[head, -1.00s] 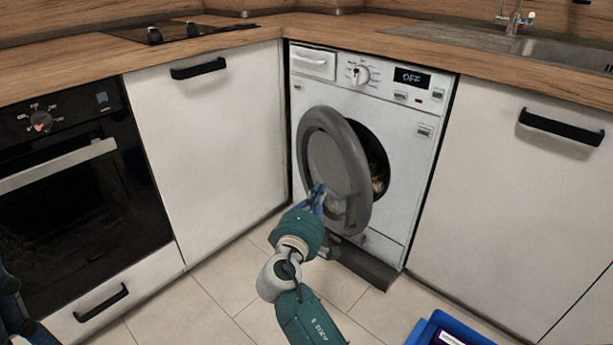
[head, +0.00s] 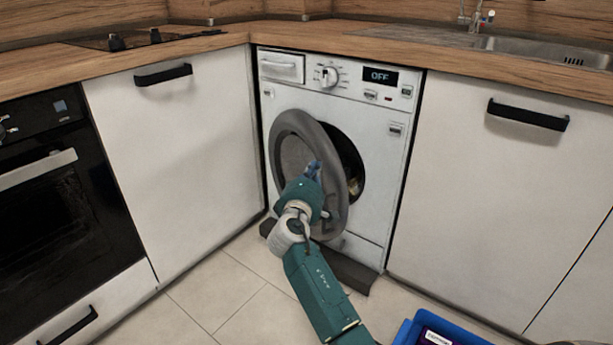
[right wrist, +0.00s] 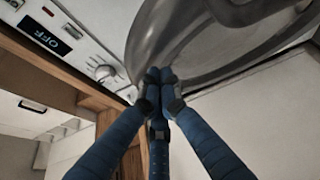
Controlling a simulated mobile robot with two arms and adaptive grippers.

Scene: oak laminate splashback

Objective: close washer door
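The washer (head: 335,110) stands under the counter with its display reading OFF. Its round grey-rimmed door (head: 283,135) is partly open, hinged on the left, with the dark drum opening (head: 352,178) showing at its right. My right gripper (head: 313,168) is in front of the door's outer face. In the right wrist view my right gripper (right wrist: 160,76) has its blue fingers drawn together at the tips, with nothing seen between them. The tips are at the door (right wrist: 190,50), close to or touching it; I cannot tell which. My left gripper is not in view.
White cabinets flank the washer, one on the left (head: 180,160) and one on the right (head: 490,190). An oven (head: 55,200) is at far left. A blue crate (head: 405,332) sits on the floor at the bottom right. Floor before the left cabinet is clear.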

